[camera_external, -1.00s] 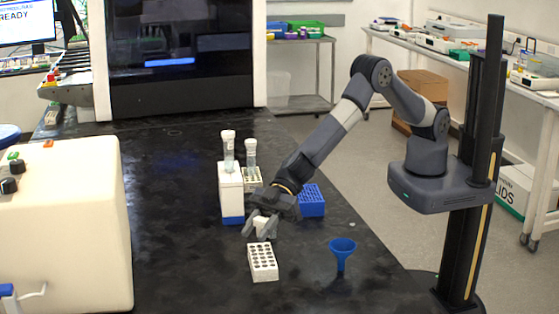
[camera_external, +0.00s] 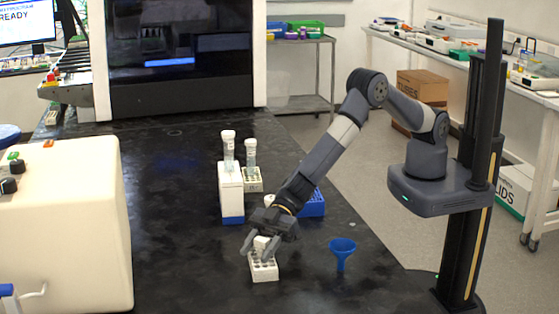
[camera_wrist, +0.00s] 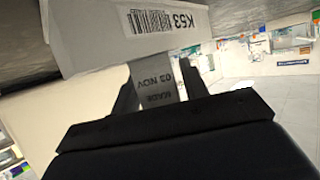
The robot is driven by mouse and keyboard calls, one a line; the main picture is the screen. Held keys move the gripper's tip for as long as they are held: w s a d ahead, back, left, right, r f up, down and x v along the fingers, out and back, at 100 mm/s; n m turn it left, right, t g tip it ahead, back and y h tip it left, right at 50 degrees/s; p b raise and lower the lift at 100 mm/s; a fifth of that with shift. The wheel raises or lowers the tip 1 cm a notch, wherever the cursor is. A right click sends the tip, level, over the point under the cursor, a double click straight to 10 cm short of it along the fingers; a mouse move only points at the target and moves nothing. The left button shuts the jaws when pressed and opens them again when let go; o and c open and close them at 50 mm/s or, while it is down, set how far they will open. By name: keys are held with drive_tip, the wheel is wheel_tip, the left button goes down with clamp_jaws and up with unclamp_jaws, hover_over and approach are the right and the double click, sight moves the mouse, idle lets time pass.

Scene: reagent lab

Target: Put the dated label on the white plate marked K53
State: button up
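The white plate marked K53 (camera_external: 264,272) stands on the black bench, with round holes in its top. In the wrist view its side (camera_wrist: 130,35) shows a barcode and K53, upside down. My gripper (camera_external: 260,248) is at the plate. Its fingers are shut on the dated label (camera_wrist: 162,84), a pale piece printed "MADE 02 NOV". The label's edge meets the lower edge of the K53 side in the wrist view; I cannot tell whether they touch. In the external view my gripper partly hides the plate's far end.
A blue funnel (camera_external: 342,249) stands right of the plate. Behind are a blue rack (camera_external: 314,206), partly hidden by my arm, a white and blue box (camera_external: 231,194), and a white rack (camera_external: 253,183) with a capped tube. A cream machine (camera_external: 70,225) fills the left.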

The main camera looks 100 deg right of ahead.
drive_tip(key=shift+o, duration=0.9)
drive_tip(key=shift+r, duration=0.3)
drive_tip(key=shift+s+d, duration=0.2)
drive_tip(key=shift+d, duration=0.05)
drive_tip(key=shift+b+v, duration=0.3)
drive_tip(key=shift+v, duration=0.7)
wheel_tip(320, 180, up, 7)
drive_tip(key=p, duration=0.1)
drive_tip(key=shift+p, duration=0.3)
drive_tip(key=shift+s+d, duration=0.1)
drive_tip(key=shift+s, duration=0.05)
